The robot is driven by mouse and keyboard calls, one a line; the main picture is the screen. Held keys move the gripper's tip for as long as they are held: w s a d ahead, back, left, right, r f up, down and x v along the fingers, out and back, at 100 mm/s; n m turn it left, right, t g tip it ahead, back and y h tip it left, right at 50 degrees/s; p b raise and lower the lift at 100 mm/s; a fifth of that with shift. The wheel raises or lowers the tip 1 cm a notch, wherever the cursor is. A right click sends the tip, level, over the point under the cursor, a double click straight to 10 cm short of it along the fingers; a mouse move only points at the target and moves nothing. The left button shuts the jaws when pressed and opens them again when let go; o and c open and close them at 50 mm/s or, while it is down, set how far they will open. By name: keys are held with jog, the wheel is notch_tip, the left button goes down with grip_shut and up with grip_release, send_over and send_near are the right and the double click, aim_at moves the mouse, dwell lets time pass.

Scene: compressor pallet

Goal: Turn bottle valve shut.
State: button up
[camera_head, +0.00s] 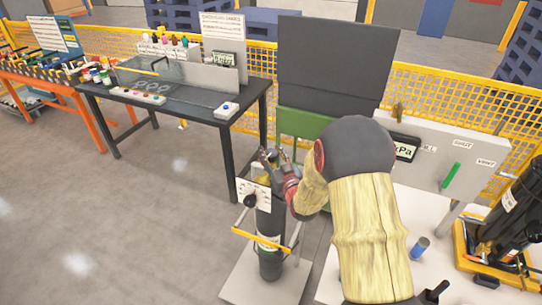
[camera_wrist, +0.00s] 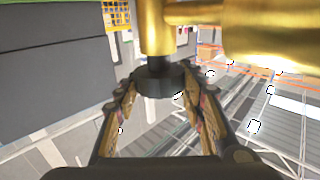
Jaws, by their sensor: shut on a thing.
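The dark gas bottle (camera_head: 270,246) stands upright on a pale base plate, held in a frame with a yellow bar. In the wrist view the brass valve body (camera_wrist: 190,25) fills the top, with a black round handwheel (camera_wrist: 160,82) on a short stem. My gripper (camera_wrist: 160,95) has its fingers on both sides of the handwheel, touching its rim. In the head view my gripper (camera_head: 272,160) is at the bottle's top, and my arm partly hides the area to its right. How far the valve is turned cannot be told.
A white panel (camera_head: 432,155) with a green lever and a kPa display stands to the right. Dark bottles (camera_head: 512,220) stand in a yellow frame at far right. A black workbench (camera_head: 185,105) is behind left. The floor at left is clear.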

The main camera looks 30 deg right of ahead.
aim_at(274, 157)
dwell(0.4)
jog(key=o, duration=1.2)
jog(key=shift+c, duration=0.2)
jog(key=s, duration=0.5)
jog(key=s+a, duration=0.1)
jog(key=s, duration=0.1)
jog(key=shift+s, duration=0.25)
